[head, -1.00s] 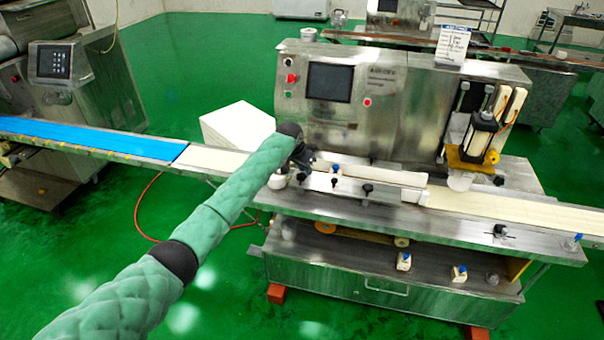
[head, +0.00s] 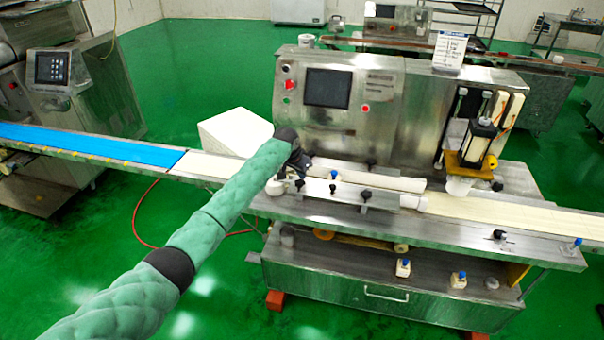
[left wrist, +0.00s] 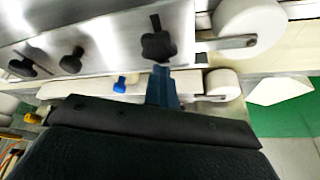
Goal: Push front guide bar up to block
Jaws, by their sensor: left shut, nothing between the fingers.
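The front guide bar (head: 345,198) is a shiny metal plate with black knobs along the near side of the belt. In the left wrist view the plate with black knobs (left wrist: 100,35) fills the top left, with a white roller (left wrist: 252,28) at its end. A white block-like bar (head: 370,177) lies behind it. My left gripper (head: 300,164) is at the left end of the bars. In the left wrist view its dark fingers (left wrist: 162,85) are shut and empty, with tips close to the plate's edge below a black knob. I cannot tell whether they touch. My right gripper is out of view.
The encrusting machine (head: 345,120) stands behind the bars, with a pale belt (head: 515,208) at right. A blue belt (head: 80,138) joins from the left. A blue knob (left wrist: 122,83) and a second roller (left wrist: 222,84) sit close to my fingers.

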